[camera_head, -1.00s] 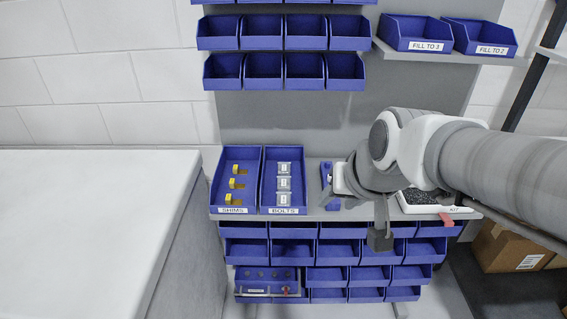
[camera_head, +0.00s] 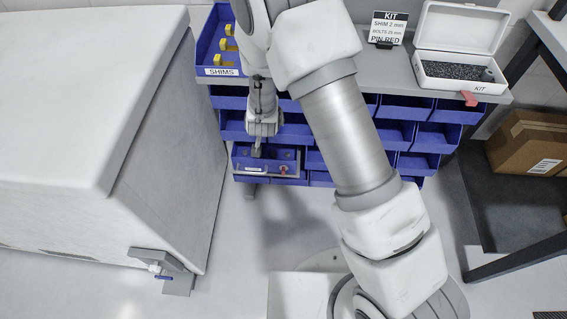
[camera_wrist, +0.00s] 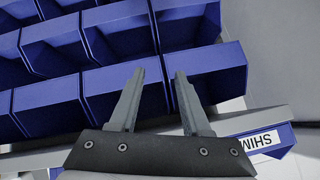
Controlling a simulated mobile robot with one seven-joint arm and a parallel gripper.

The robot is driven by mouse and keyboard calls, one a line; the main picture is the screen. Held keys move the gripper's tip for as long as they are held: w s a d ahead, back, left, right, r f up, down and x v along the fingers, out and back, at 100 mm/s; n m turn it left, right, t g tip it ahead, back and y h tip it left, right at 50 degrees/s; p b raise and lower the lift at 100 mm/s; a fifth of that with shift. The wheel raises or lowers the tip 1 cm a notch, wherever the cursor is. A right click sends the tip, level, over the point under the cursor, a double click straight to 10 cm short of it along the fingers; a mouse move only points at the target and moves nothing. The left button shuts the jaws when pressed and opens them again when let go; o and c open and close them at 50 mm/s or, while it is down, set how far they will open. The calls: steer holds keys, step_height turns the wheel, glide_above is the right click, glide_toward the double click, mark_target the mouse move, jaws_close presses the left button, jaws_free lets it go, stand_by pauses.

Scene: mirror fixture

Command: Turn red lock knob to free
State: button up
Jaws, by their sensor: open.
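The small red lock knob (camera_head: 283,170) is at the right front of a low blue drawer unit (camera_head: 266,165) with a pale front bar. The unit sits at the lower left of the blue bin rows. In the head view my gripper (camera_head: 257,152) points down above this unit, to the left of the red knob and apart from it. In the wrist view my gripper (camera_wrist: 158,76) shows two grey fingers spread apart with nothing between them. The knob does not show in the wrist view. Its turn angle is too small to read.
The SHIMS bin (camera_head: 222,50) stands on the shelf above. A white KIT case (camera_head: 462,88) and a KIT card (camera_head: 388,30) are at the right. A large white cabinet (camera_head: 85,100) closes off the left. Blue bins (camera_wrist: 125,85) fill much of the wrist view.

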steer(key=s+f+t+h+b, duration=0.1)
steer(key=s+f+b, duration=0.1)
steer(key=f, duration=0.7)
steer(key=s+f+t+b, duration=0.1)
steer(key=s+f+b, duration=0.1)
steer(key=f, duration=0.8)
steer(key=n+t+b, duration=0.3)
steer(key=b, duration=0.1)
glide_toward(283, 170)
steer(key=b+x, duration=0.6)
steer(key=x, duration=0.1)
steer(key=shift+w+f, duration=0.15)
steer(key=shift+w, duration=0.1)
steer(key=shift+w+d+f, duration=0.1)
steer(key=shift+w+f, duration=0.05)
steer(key=shift+w, duration=0.45)
jaws_close()
